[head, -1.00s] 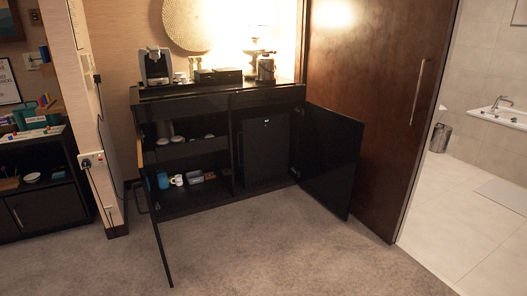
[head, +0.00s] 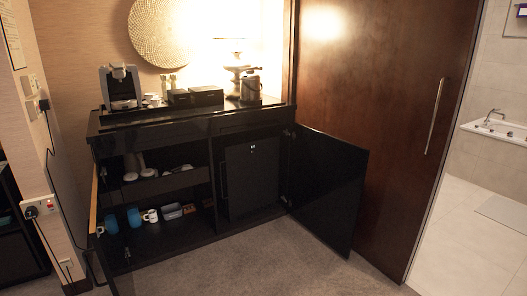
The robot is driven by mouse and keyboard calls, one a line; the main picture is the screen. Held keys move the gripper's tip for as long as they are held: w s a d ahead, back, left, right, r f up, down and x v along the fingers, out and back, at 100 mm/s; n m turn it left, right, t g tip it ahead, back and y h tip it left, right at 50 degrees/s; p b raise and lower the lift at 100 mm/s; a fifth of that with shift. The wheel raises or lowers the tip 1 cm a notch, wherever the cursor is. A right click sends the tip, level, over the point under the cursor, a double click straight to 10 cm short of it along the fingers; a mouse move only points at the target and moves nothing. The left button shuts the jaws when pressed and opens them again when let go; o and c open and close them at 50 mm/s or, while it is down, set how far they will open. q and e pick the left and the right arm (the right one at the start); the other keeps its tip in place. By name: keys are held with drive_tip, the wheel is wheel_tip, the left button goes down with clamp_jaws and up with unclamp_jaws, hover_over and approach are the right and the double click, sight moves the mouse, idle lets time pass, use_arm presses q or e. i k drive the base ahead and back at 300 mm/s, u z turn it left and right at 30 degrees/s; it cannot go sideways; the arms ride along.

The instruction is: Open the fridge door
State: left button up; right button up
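The small black fridge (head: 250,180) sits inside the right compartment of the dark minibar cabinet (head: 150,130). Its front door looks shut, flush in the compartment. The cabinet's right door (head: 328,190) stands wide open, swung out to the right of the fridge. The cabinet's left door stands open too, seen nearly edge-on at the lower left. Neither of my grippers is in the head view.
The left compartment holds blue mugs (head: 134,217), a white mug (head: 151,215) and other small items. A coffee machine (head: 121,89) and a black box (head: 206,96) stand on top. A brown sliding door (head: 385,120) is at the right. Carpet (head: 270,265) in front is clear.

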sight(251, 167)
drive_tip(key=z, duration=0.25)
drive_tip(key=i, duration=2.55)
drive_tip(key=u, duration=1.35)
drive_tip(key=i, duration=1.35)
drive_tip(key=u, duration=0.3)
